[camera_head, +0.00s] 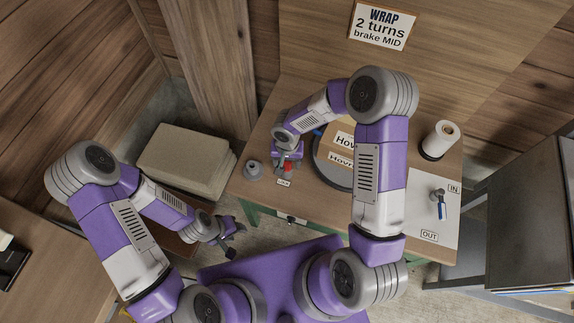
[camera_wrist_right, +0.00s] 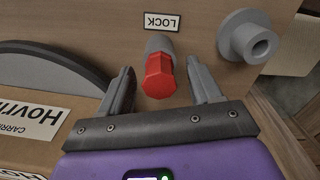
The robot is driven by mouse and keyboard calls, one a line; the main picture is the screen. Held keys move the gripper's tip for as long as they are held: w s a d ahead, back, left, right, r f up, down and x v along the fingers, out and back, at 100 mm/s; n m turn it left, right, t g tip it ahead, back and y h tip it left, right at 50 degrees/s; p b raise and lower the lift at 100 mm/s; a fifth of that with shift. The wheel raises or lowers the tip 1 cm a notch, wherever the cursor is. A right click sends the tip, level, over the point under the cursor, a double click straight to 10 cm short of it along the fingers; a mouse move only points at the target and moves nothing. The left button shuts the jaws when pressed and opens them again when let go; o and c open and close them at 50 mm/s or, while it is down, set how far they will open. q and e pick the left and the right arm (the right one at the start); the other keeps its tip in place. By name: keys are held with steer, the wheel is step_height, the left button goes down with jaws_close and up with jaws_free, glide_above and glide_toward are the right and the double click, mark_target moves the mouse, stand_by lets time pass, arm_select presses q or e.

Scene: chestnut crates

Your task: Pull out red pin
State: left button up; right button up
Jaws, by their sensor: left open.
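The red pin (camera_head: 287,167) sticks up from a grey collar at the table's front edge, by a small LOCK label (camera_head: 284,183). In the right wrist view the red pin (camera_wrist_right: 159,78) shows its faceted head between my right gripper's fingers (camera_wrist_right: 161,70), with a gap on each side. The right gripper (camera_head: 288,161) is open and close over the pin in the head view. The LOCK label (camera_wrist_right: 161,22) lies just beyond the pin. My left gripper (camera_head: 231,230) is open and empty, low in front of the table, away from the pin.
A grey cylindrical fitting (camera_head: 253,169) stands left of the pin. A round turntable (camera_head: 330,165) with a labelled carton is to its right. A white roll (camera_head: 439,139) and an IN/OUT plate (camera_head: 425,210) with a blue-handled lever lie farther right. Stacked pale slabs (camera_head: 180,155) stand left.

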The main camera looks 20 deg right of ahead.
steer(key=c, duration=1.1)
step_height(320, 180, up, 10)
steer(key=p, duration=0.3)
